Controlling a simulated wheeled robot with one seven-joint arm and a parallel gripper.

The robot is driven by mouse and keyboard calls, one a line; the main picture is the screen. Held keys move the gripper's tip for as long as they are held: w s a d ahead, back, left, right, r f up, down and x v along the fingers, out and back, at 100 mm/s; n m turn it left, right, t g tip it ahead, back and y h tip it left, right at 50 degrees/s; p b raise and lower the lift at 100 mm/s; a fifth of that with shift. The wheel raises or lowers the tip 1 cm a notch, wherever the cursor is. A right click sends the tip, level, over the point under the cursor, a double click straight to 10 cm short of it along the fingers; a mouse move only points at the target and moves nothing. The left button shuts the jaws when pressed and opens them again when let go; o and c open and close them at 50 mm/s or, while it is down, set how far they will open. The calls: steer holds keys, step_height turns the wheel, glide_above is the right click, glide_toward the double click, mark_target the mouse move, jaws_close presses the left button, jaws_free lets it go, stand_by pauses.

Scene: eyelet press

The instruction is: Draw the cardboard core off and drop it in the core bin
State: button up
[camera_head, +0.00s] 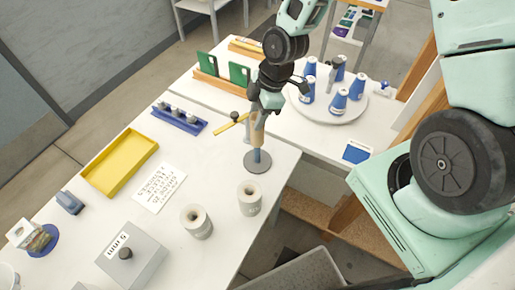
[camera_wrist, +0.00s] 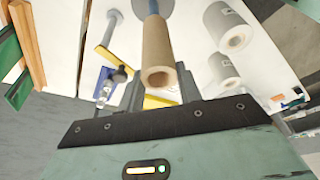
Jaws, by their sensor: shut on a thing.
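How much post is inside the core is hidden. My gripper (camera_head: 260,108) is shut on the core near its upper end. A grey open container (camera_head: 300,272), possibly the core bin, is cut off at the bottom edge.
A yellow bar (camera_head: 232,126) with a dark knob is close left of the core. Two pale rolls (camera_head: 249,198) stand in front of the post. A yellow tray (camera_head: 119,162) lies left. Blue cones (camera_head: 338,104) stand on a round plate behind right.

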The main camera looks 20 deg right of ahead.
steer(key=shift+r+p, duration=1.45)
steer(key=shift+r, duration=0.35)
